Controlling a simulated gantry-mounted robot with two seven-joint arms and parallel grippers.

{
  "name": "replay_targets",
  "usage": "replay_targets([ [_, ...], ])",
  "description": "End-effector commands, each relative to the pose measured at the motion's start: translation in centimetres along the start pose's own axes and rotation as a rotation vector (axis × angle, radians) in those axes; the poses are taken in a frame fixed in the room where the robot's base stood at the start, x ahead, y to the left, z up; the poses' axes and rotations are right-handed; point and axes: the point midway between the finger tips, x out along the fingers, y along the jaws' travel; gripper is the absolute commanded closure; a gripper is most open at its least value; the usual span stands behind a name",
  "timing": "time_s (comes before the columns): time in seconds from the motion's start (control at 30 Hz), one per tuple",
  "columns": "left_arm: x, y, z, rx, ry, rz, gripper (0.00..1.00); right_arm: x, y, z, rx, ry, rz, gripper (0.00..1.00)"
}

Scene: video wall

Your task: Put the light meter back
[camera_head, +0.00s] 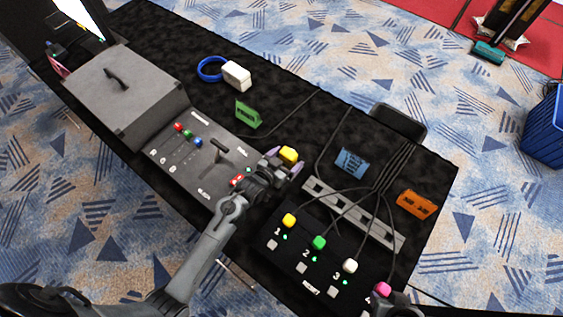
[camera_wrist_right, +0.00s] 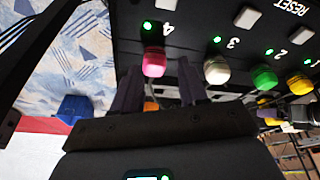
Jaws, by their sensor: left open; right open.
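No thing is clearly labelled as the light meter. A small yellow block (camera_head: 289,155) is at the fingertips of my left gripper (camera_head: 283,164). The gripper is open around or just beside the block, over the black table; contact cannot be told. My right gripper (camera_head: 390,298) is at the bottom edge of the head view, by the pink plug (camera_head: 383,289) at number 4. In the right wrist view my right gripper (camera_wrist_right: 160,82) is open, its dark fingers on either side below the pink plug (camera_wrist_right: 154,62). Nothing shows held in it.
A white box (camera_head: 237,75) with a blue loop (camera_head: 211,69) lies at the back. A grey case (camera_head: 125,90) and control panel (camera_head: 200,160) stand at the left. Green (camera_head: 247,114), blue (camera_head: 352,162) and orange (camera_head: 417,204) cards, cables and a numbered plug panel (camera_head: 300,262) share the table.

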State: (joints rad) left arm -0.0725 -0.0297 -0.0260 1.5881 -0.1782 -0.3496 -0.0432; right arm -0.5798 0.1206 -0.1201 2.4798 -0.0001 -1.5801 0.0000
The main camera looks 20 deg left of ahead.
Motion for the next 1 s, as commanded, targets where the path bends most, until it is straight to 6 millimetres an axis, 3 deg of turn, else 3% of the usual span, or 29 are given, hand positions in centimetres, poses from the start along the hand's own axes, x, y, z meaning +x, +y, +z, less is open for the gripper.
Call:
replay_targets([
  [0.17, -1.4, 0.0, -0.2, 0.001, 0.000, 0.000, 0.11, -0.4, -0.1, -0.2, 0.004, 0.001, -0.003, 0.57],
  [0.7, -10.4, 0.0, -0.2, 0.000, -0.001, 0.000, 0.11, -1.9, 0.0, -0.7, 0.003, 0.001, -0.002, 0.57],
  [1.0, -12.3, 0.0, -0.1, 0.002, -0.021, -0.003, 0.11, -2.1, 0.2, -0.7, -0.004, 0.000, 0.003, 0.57],
])
